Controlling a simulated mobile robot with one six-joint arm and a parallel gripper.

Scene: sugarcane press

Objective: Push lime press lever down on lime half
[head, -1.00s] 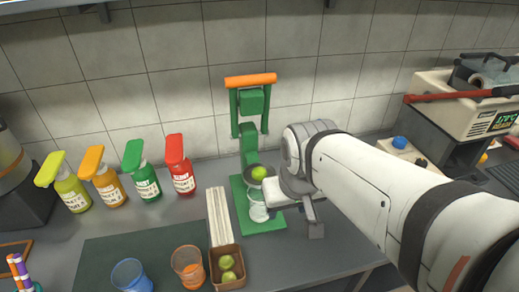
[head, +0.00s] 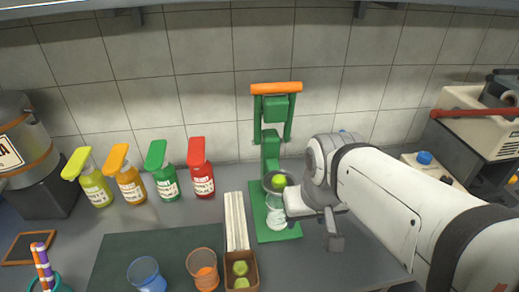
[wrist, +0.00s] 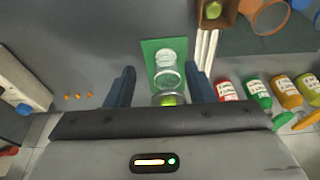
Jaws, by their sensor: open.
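The green lime press (head: 270,150) stands near the back wall, its orange lever handle (head: 276,88) raised at the top. A lime half (head: 279,181) sits in the press's cup, with a clear glass (head: 276,214) below it on the green base. My gripper (head: 310,205) is beside the cup on its right in the head view. In the wrist view my gripper (wrist: 158,85) is open, its two dark fingers on either side of the press. The glass (wrist: 168,72) and part of the lime half (wrist: 172,100) show between the fingers; the lever is out of view there.
Several pump bottles (head: 202,180) stand left of the press. A small brown box (head: 241,275) with lime halves and an orange-filled glass (head: 202,268) are in front. A machine (head: 475,130) with a red bar stands at the right. The space above the cup is clear.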

